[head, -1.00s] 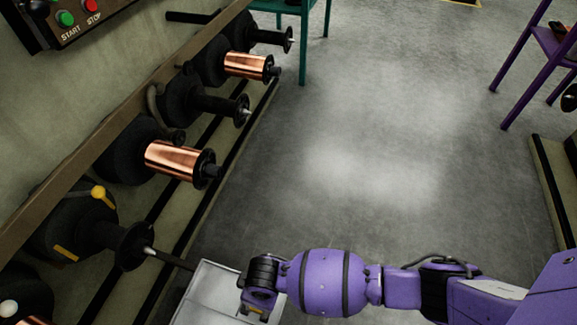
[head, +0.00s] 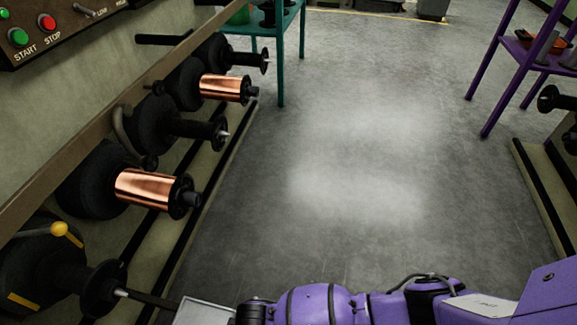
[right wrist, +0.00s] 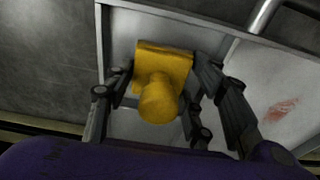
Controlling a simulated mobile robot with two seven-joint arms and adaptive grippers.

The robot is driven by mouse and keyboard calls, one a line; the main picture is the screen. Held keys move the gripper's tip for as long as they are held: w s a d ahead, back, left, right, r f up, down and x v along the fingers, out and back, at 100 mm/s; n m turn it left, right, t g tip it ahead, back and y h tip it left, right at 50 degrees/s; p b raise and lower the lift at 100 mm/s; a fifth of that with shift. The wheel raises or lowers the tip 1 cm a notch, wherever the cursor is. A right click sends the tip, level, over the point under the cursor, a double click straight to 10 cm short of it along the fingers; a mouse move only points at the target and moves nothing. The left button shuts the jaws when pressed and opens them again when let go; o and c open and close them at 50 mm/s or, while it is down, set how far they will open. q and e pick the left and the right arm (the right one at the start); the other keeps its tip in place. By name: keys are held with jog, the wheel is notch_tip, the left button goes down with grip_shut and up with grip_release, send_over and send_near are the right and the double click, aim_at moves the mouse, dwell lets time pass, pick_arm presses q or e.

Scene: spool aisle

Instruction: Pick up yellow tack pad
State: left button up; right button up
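The yellow tack pad (right wrist: 164,62), a block with a rounded knob, is in the middle of the right wrist view. My right gripper (right wrist: 161,85) has a finger against each side of it and looks shut on it. The pad is over a pale metal tray (right wrist: 99,45); I cannot tell whether it still touches the tray floor. In the head view the tray (head: 203,312) shows only as a corner at the bottom edge, beside my purple right arm. The right fingers and the pad are out of the head view. My left gripper is not in view.
On the left is a machine rack with black spindles and copper spools (head: 145,187), (head: 226,88), below a start/stop panel (head: 45,35). A teal table (head: 281,60) stands at the back, a purple shelf (head: 530,52) at right. The grey floor (head: 350,170) between is clear.

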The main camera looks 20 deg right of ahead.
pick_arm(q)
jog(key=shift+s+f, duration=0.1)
pick_arm(e)
jog(key=shift+w+a+r, duration=0.1)
jog(key=shift+w+r, duration=0.05)
jog(key=shift+w, duration=0.15)
jog(key=c, duration=0.6)
jog(key=shift+c, duration=0.2)
